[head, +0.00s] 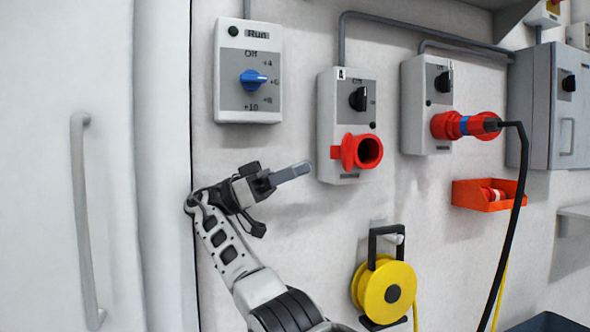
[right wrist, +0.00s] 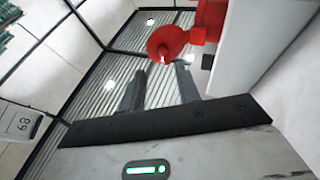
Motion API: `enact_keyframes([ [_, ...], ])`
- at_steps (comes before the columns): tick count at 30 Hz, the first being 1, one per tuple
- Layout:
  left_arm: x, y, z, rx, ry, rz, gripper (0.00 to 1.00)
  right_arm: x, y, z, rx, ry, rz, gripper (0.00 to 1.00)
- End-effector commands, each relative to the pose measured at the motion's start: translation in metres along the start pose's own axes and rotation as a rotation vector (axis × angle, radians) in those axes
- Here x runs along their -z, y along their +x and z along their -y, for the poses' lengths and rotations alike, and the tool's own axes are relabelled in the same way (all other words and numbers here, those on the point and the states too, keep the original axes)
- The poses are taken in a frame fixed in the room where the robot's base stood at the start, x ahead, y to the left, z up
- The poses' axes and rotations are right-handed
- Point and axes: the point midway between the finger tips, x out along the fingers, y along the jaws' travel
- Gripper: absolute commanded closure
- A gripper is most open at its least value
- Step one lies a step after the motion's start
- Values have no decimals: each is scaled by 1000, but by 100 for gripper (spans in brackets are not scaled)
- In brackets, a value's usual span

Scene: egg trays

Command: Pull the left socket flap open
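The left socket (head: 369,152) is red and sits low on a grey switch box. Its round mouth faces out and shows a dark red hollow. A red flap part (head: 349,152) stands at the left of the mouth; I cannot tell exactly how far it is swung. My right gripper (head: 303,168) is left of and slightly below the flap, apart from it. In the right wrist view a round red part (right wrist: 166,44) shows beyond the fingers. The fingers (right wrist: 160,84) are spread with nothing between them. My left gripper is not in view.
A box with a blue knob (head: 249,105) hangs at the left. A second socket box (head: 412,110) holds a red plug (head: 466,126) with a black cable. A yellow reel (head: 373,290) and an orange bin (head: 467,196) are lower.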

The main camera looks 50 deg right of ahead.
Motion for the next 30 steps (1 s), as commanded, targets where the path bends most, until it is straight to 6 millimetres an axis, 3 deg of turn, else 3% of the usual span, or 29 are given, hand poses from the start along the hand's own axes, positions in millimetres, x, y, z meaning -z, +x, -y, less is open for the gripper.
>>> enact_keyframes([
  [10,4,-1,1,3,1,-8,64,0,-4,0,-1,2,-1,67],
  [13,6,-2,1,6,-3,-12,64,1,-5,-1,8,-7,2,95],
  [14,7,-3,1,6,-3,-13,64,3,-6,-2,17,-17,4,100],
  [17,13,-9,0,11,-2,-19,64,11,-14,-6,87,-89,20,100],
  [24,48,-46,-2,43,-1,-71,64,46,-49,-37,553,-587,-30,100],
  [30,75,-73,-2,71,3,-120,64,55,-54,-64,891,-977,-264,100],
])
